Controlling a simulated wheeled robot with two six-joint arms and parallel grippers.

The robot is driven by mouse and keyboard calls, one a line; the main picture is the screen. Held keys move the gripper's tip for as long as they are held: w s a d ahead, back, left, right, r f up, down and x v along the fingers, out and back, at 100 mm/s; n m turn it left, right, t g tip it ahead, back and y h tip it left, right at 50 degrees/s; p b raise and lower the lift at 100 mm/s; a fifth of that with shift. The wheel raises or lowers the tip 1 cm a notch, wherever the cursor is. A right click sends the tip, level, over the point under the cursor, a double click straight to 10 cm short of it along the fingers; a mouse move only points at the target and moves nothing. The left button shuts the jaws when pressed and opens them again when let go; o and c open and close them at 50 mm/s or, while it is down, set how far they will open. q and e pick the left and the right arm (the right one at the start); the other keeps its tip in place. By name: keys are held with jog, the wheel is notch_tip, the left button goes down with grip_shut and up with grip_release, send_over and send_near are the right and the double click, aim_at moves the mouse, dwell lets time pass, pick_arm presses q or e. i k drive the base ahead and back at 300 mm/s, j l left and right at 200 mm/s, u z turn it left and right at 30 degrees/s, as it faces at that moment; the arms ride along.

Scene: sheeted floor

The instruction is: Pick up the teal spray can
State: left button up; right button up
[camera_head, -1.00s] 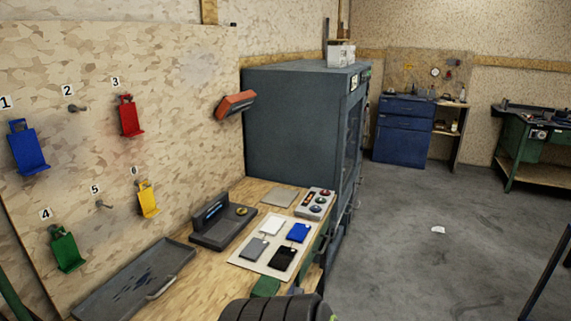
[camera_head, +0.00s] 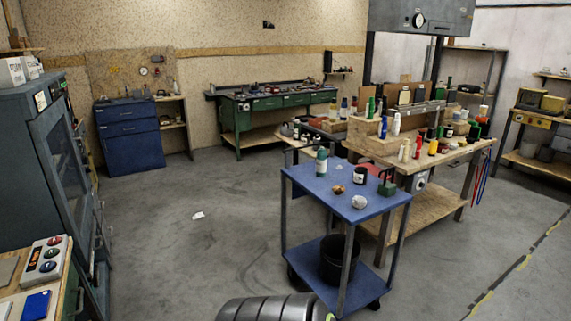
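A teal spray can (camera_head: 321,163) with a pale top stands upright on the top shelf of a blue cart (camera_head: 345,208), near its back left corner. Several bottles and cans in other colours stand on the wooden workbench (camera_head: 450,158) behind the cart. Neither of my grippers is in view. A dark ribbed part at the bottom edge seems to be mine.
A dark cup (camera_head: 360,175), a green object (camera_head: 387,184) and small items share the cart top. A black bucket (camera_head: 338,258) sits on its lower shelf. A grey cabinet (camera_head: 45,165) stands at left. Open floor (camera_head: 185,235) lies between, with a white scrap (camera_head: 198,215).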

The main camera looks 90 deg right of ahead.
aim_at(322, 153)
jog(key=l+z, duration=0.1)
jog(key=z, duration=2.95)
